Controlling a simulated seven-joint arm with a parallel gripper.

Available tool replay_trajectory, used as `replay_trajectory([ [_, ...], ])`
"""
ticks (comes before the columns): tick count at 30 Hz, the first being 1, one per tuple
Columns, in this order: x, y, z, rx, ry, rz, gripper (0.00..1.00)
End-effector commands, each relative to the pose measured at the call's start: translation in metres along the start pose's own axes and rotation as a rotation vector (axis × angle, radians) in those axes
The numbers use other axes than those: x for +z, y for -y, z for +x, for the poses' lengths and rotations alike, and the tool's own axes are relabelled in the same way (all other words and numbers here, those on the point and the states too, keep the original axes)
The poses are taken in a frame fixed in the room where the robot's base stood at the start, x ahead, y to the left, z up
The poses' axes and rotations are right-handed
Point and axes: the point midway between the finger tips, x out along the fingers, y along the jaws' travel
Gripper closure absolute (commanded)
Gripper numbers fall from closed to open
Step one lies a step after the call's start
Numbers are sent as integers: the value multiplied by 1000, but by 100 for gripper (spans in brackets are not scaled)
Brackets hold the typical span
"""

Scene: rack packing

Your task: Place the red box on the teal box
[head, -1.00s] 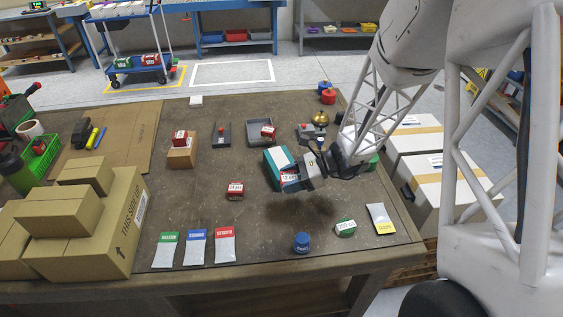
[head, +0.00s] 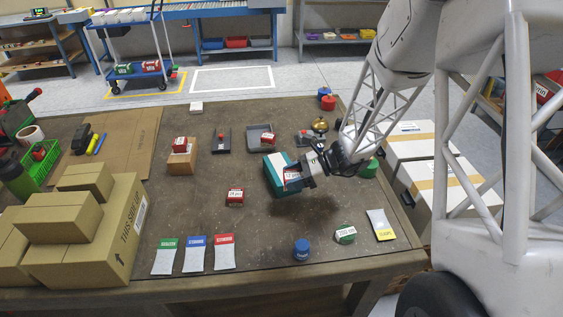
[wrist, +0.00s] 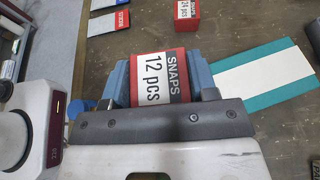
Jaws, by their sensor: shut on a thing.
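My gripper (head: 292,180) is shut on a red box (wrist: 160,78) with a white label reading "SNAPS 12 pcs". In the wrist view the box sits between the two blue-grey fingers. The teal box (head: 271,175) lies on the bench with a white band on its top. In the head view my gripper and the red box overlap its right part. In the wrist view the teal box (wrist: 255,99) shows to the right of the held box, partly hidden behind the finger. Whether the red box touches it I cannot tell.
A blue container (head: 301,249) and a green box (head: 345,233) stand in front. Large cartons (head: 100,250) fill the left side.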

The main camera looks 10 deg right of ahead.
Motion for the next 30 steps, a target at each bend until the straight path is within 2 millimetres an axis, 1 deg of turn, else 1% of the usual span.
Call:
replay_trajectory([
  [3,-1,20,3,1,0,0,73],
  [21,-4,111,17,1,0,-1,73],
  [25,-6,123,19,1,0,0,73],
  [30,-5,129,19,1,0,0,73],
])
